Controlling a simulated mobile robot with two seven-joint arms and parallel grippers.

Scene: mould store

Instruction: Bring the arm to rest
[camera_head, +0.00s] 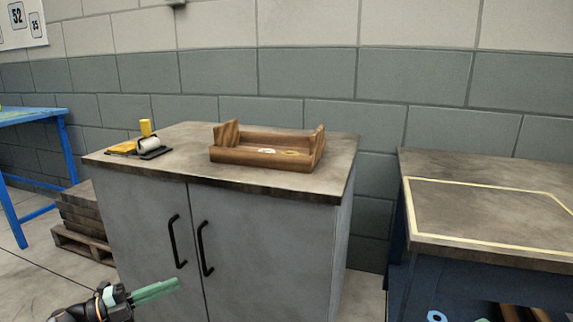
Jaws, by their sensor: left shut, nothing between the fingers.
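My left gripper (156,291) comes in at the lower left of the head view. Its greenish fingers are together and hold nothing. It is in front of the grey cabinet (260,250), below the level of the cabinet top, and points to the right. I cannot tell how far it is from the cabinet doors. My right gripper does not show.
A wooden tray (258,158) with small items inside stands on the cabinet top. A roller-like tool and yellow items (122,148) lie at its left. A blue table (62,150) and wooden pallet (82,246) are left. A workbench (480,215) with a yellow outline is right.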

